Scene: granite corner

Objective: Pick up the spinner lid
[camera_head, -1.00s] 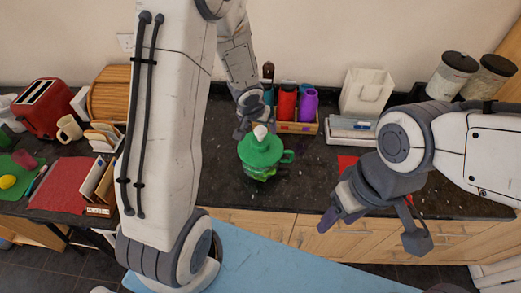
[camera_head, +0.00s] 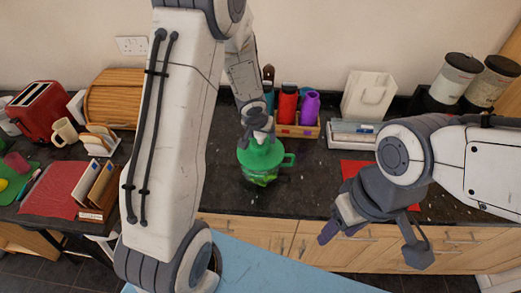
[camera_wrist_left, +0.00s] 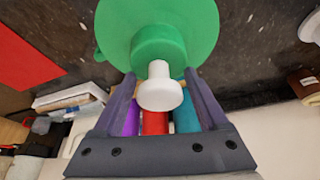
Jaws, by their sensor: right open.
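The spinner lid (camera_head: 262,156) is green with a domed middle and sits on a green-tinted see-through bowl (camera_head: 261,178) with a side handle. In the left wrist view, the lid (camera_wrist_left: 195,30) fills the top and its white knob (camera_wrist_left: 160,90) points towards the camera. My left gripper (camera_wrist_left: 160,76) is open, its two fingers on either side of the knob with gaps visible. My right gripper (camera_head: 372,246) is open and empty near the counter's front edge.
Behind the bowl stands a wooden box (camera_head: 298,131) with red and purple bottles. A red sheet (camera_head: 362,169) lies to the right. A white holder (camera_head: 367,94) stands at the back. A letter rack (camera_head: 98,190) and red mat (camera_head: 52,188) are at left.

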